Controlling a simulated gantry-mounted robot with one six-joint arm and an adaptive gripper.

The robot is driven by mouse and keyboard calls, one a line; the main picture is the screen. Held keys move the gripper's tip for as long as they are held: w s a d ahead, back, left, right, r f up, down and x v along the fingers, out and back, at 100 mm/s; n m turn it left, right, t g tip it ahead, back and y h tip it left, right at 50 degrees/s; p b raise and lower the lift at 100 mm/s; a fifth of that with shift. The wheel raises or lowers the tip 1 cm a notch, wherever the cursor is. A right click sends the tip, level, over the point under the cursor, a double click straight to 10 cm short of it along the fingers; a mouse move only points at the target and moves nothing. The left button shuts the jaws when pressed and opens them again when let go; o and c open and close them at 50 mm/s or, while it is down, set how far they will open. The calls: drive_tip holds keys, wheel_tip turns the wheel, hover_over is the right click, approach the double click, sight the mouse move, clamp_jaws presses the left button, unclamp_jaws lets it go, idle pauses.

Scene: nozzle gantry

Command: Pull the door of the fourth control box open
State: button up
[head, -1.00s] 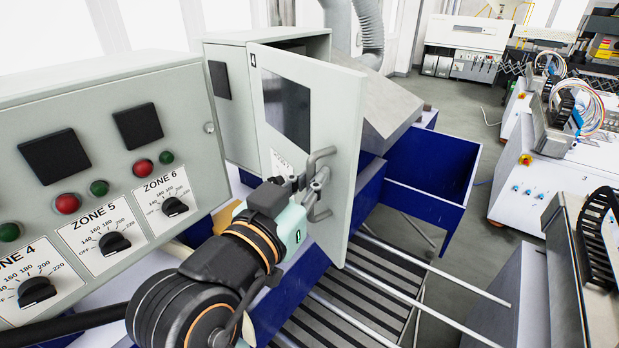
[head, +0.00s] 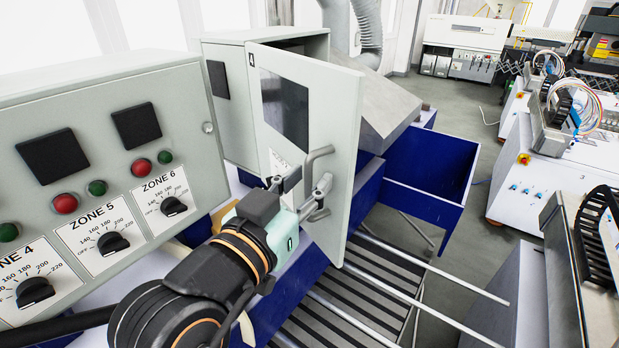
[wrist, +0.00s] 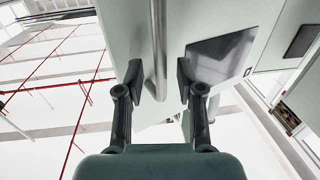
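The control box (head: 232,110) marked 4 stands behind the zone panel, and its grey door (head: 335,115) stands swung open towards me. The door carries a dark window and a bent grey bar handle (head: 309,165). The handle also shows in the wrist view (wrist: 158,45) as an upright bar. My gripper (head: 308,183) is at the handle, with its fingers apart, one on each side of the bar. In the wrist view my gripper (wrist: 158,82) has a clear gap between the right finger and the bar; the left finger is closer, and I cannot tell whether it touches.
The zone panel (head: 85,160) with knobs and buttons fills the left, close to my arm. A blue bin (head: 425,180) stands behind and right of the door. Metal rails (head: 430,262) run below. Open floor lies further right.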

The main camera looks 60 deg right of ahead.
drive_tip(key=a, duration=1)
drive_tip(key=shift+s+a, duration=0.15)
drive_tip(key=shift+a, duration=0.25)
drive_tip(key=w+a+f+n+t+y+p, duration=0.3)
drive_tip(key=w+f+n+t+y, duration=0.2)
drive_tip(key=w+f+n+t, duration=0.3)
drive_tip(key=s+a+f+n+t+y+p, duration=0.1)
drive_tip(key=a+f+n+y, duration=0.3)
drive_tip(key=a, duration=0.5)
drive_tip(key=s+a+f+n+t+y, duration=0.1)
drive_tip(key=a+f+n+t+y, duration=0.2)
drive_tip(key=a+f+n+y, duration=0.2)
drive_tip(key=a+f+y, duration=0.3)
drive_tip(key=y, duration=0.1)
drive_tip(key=shift+s+a+n+p, duration=0.2)
drive_tip(key=shift+a+n+p, duration=0.1)
drive_tip(key=shift+a+p, duration=0.1)
drive_tip(key=shift+f, duration=0.1)
